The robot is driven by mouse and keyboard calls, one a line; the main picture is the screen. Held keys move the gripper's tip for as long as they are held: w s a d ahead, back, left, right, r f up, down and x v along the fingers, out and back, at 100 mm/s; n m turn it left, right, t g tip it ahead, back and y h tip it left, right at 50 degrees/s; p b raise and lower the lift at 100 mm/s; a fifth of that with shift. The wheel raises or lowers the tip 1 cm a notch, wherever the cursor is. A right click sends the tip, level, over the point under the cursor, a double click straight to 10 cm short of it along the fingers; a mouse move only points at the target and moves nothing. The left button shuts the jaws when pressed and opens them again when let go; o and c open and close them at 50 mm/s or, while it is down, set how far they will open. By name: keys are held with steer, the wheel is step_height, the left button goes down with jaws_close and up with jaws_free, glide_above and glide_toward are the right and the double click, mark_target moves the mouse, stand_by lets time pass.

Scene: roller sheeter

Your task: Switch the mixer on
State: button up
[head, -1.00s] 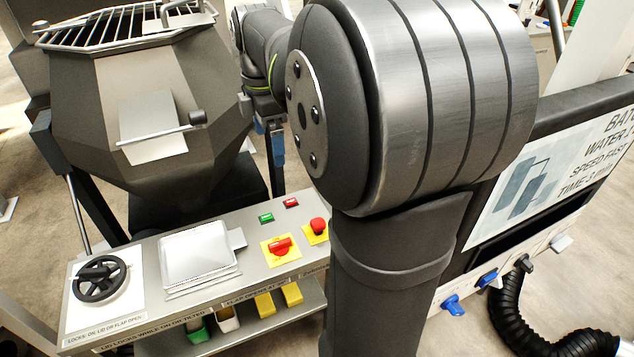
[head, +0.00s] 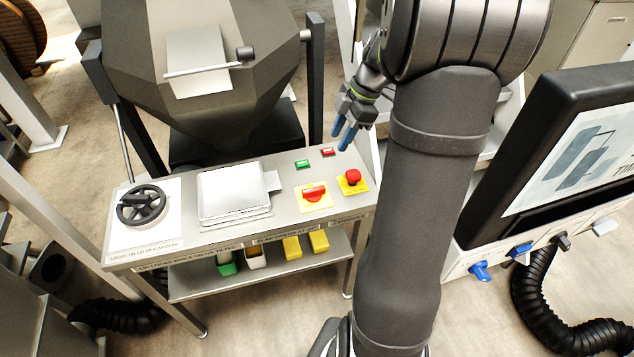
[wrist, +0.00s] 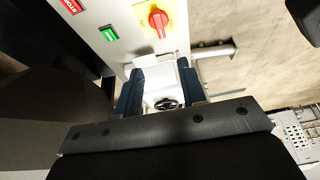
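The mixer (head: 225,100) is a dark grey faceted hopper behind a steel control panel (head: 290,180). On the panel are a green button (head: 302,164), a red button (head: 328,152), a red rotary switch (head: 314,194) on a yellow plate and a red mushroom button (head: 352,177) on another yellow plate. My gripper (head: 344,134) is above and just behind the panel's back right, close to the red button, touching nothing I can see. In the wrist view, its blue fingers (wrist: 160,90) are apart and empty. That view also shows the green button (wrist: 109,33) and rotary switch (wrist: 158,20).
A black handwheel (head: 141,205) and a pale tray (head: 232,192) occupy the panel's left and middle. Yellow blocks (head: 292,247) and small containers are on the shelf below. A screen console (head: 555,150) with blue knobs stands right. My arm fills the centre right.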

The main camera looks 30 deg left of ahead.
mark_target(314, 189)
steer(key=x, duration=1.8)
steer(key=shift+w+d, duration=0.1)
steer(key=shift+w, duration=0.05)
jaws_close()
